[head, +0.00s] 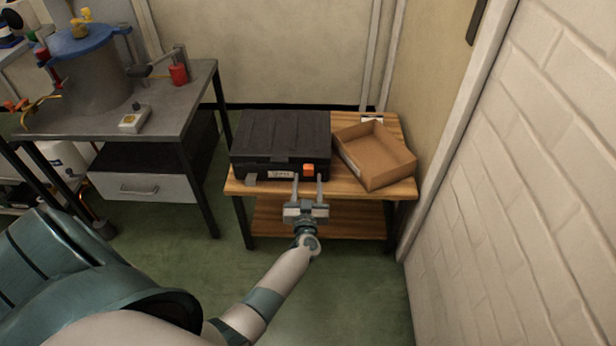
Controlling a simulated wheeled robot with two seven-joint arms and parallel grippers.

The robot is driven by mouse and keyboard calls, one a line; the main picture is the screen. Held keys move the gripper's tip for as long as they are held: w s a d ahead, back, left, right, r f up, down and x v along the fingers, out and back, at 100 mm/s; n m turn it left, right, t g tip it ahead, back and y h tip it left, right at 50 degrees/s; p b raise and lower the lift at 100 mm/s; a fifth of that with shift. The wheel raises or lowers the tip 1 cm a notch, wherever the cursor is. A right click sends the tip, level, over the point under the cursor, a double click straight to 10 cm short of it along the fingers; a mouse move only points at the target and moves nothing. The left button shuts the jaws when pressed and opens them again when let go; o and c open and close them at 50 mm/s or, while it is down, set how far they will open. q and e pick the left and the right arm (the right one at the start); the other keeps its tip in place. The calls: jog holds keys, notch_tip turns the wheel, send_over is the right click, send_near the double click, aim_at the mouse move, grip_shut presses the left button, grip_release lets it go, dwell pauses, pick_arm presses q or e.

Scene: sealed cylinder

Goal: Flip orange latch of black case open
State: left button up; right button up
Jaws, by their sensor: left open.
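The black case (283,133) lies closed on a small wooden table (236,187), its front facing me. The orange latch (309,169) is on the right part of the case's front face. My left gripper (308,182) is at the table's front edge, just in front of the latch. Its two fingers are apart and point at the case, one on each side of the latch in the picture. I cannot tell whether a finger touches the case or latch. My right gripper is not in view.
An open cardboard box (376,156) stands right of the case, close to it. A white brick wall (530,170) rises on the right. A grey metal workbench (170,110) with a blue-topped cylinder (90,75) stands on the left. The green floor in front is clear.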

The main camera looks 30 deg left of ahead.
aim_at(308, 170)
pick_arm(q)
jog(key=shift+x, duration=1.65)
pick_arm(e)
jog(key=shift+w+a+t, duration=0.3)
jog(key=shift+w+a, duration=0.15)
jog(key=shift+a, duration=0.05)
pick_arm(q)
jog(key=shift+c, duration=0.3)
jog(key=c, duration=1)
jog(key=shift+f+b, duration=0.1)
jog(key=shift+b, duration=0.25)
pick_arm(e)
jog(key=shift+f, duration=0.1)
